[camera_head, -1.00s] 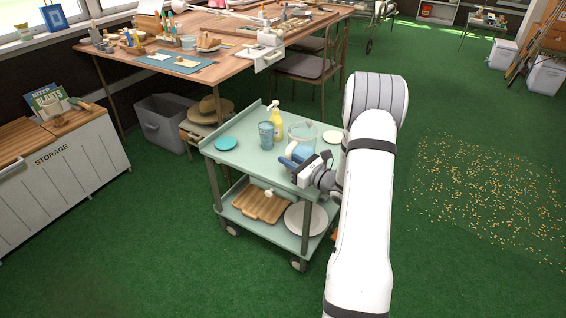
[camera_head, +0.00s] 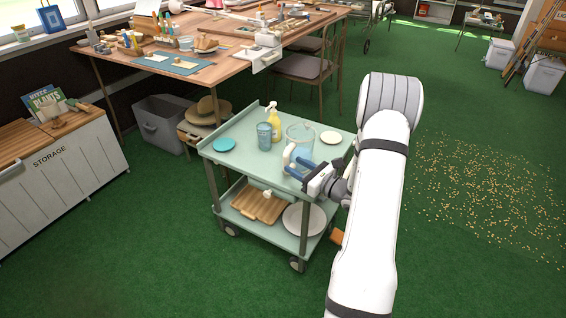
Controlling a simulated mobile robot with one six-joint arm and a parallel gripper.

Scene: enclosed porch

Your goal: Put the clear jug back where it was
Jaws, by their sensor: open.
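The clear jug (camera_head: 301,134) stands upright on the top shelf of the green cart (camera_head: 240,152), towards its right side. Its pale handle (camera_head: 287,155) faces the front. My gripper (camera_head: 294,168) is at the front right of the cart top, with its blue fingers pointing left at the jug's lower front. The fingers are open and apart. The jug's lower part is partly hidden behind the fingers, and I cannot tell whether they touch it.
A cluttered table (camera_head: 220,64) stands behind.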

